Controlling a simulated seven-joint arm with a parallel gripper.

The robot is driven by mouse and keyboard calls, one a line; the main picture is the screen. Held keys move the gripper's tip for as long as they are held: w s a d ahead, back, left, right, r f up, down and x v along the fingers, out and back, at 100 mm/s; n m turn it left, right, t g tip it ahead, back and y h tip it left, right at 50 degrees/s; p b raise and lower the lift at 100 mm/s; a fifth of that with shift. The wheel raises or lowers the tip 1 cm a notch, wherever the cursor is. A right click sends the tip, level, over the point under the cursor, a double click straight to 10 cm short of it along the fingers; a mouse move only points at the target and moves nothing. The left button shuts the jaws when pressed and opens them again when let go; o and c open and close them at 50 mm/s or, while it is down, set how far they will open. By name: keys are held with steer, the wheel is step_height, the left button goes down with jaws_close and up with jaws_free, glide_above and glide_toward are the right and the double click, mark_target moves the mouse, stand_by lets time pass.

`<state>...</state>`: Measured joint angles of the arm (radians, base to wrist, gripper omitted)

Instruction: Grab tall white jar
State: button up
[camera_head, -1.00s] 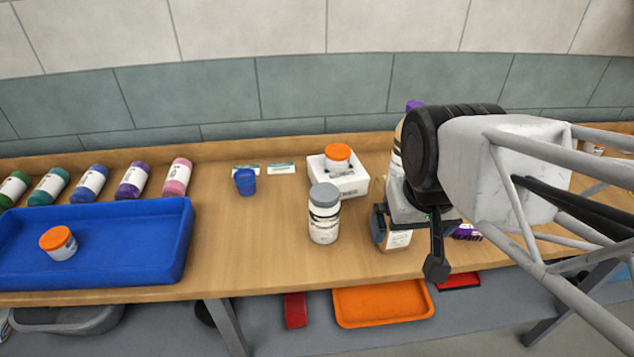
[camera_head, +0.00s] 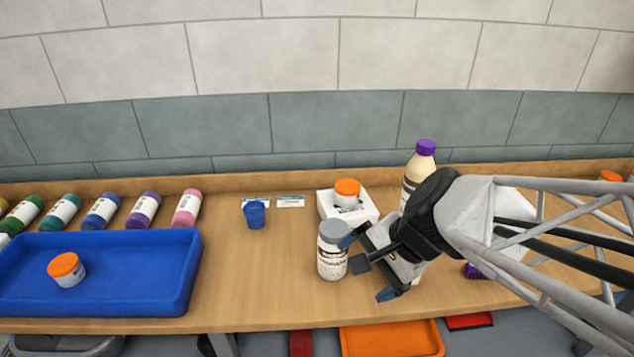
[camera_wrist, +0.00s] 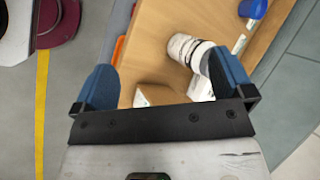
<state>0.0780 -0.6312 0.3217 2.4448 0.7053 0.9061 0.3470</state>
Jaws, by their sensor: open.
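The tall white jar (camera_head: 332,252) stands upright on the wooden counter, with a grey lid and a dark-printed label. In the wrist view the jar (camera_wrist: 186,48) shows beyond the fingers, nearer the right finger. My gripper (camera_head: 366,266) is open and empty, just right of the jar, its fingers pointing left toward it. One fingertip appears close to the jar's upper right side; I cannot tell whether it touches. In the wrist view the jaws (camera_wrist: 165,85) are spread wide.
A white box (camera_head: 366,212) with an orange-lidded jar (camera_head: 347,192) stands behind the jar. A purple-capped bottle (camera_head: 419,170) is behind my gripper. A blue cup (camera_head: 254,215) and a blue tray (camera_head: 190,275) are to the left. Counter between tray and jar is clear.

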mark_target(342, 232)
steer(key=w+f+m+t+y, duration=0.1)
steer(key=w+m+t, duration=0.1)
steer(key=m, duration=0.3)
steer(key=w+f+m+t+y, duration=0.1)
steer(key=w+f+m+t, duration=0.1)
steer(key=w+m, duration=0.3)
steer(key=w+f+m+t+y, duration=0.1)
steer(key=w+m+t, duration=0.1)
steer(key=m, duration=0.4)
steer(key=shift+w+d+f, duration=0.15)
steer(key=shift+w+d, duration=0.15)
steer(key=shift+w, duration=0.4)
steer(key=shift+w+d+f+m+t, duration=0.2)
steer(key=shift+w+d+m+t, duration=0.15)
steer(key=shift+m+t, duration=0.4)
steer(key=shift+w+a+g, duration=0.1)
steer(key=shift+w+g, duration=0.05)
steer(key=shift+g, duration=0.1)
steer(key=shift+x, duration=1.2)
steer(key=shift+x, duration=2.6)
steer(key=shift+c, duration=0.3)
